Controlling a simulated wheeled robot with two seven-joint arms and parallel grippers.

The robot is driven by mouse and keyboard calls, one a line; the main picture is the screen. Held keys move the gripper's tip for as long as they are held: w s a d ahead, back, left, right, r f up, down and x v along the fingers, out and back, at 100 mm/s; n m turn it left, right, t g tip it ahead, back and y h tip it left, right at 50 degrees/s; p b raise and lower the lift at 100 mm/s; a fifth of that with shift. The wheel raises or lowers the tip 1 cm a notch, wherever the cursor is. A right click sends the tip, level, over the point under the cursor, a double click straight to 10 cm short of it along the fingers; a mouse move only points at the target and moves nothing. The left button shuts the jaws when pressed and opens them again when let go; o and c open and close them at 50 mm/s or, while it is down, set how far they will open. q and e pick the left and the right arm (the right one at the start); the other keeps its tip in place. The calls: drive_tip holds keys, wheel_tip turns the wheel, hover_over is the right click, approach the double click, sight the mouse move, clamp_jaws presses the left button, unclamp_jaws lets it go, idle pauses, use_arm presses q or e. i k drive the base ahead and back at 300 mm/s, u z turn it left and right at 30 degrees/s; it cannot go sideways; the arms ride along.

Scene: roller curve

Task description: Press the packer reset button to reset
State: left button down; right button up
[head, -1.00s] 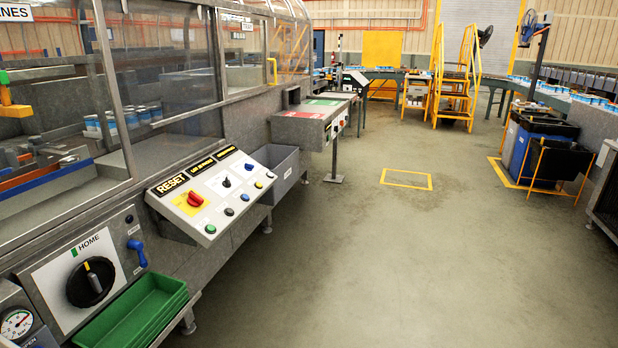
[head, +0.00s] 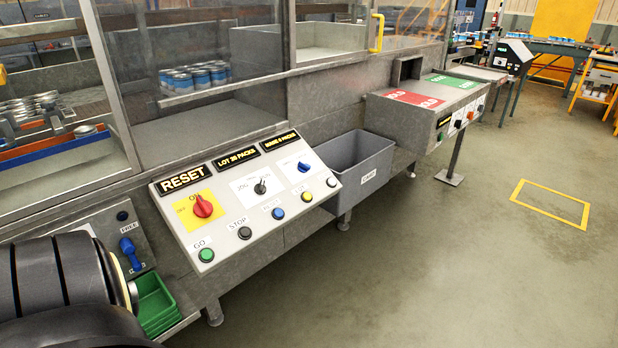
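The sloped control panel (head: 250,198) stands in the middle of the head view, on the front of the packer. A black sign reading RESET (head: 184,179) is at its upper left. Below that sign a red rotary knob (head: 203,207) sits on a yellow plate. Part of my arm shows at the lower left, left of the panel. Neither gripper is in view.
A grey bin (head: 362,168) stands just right of the panel. Beyond it is a metal table (head: 420,112) with red and green plates. Green trays (head: 156,300) are at the lower left, partly hidden by my arm. The floor at the right is clear.

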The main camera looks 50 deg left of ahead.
sight(278, 212)
drive_tip(key=u, duration=0.75)
drive_tip(key=i, duration=1.35)
drive_tip(key=u, duration=1.4)
drive_tip(key=i, duration=0.35)
drive_tip(key=u, duration=0.3)
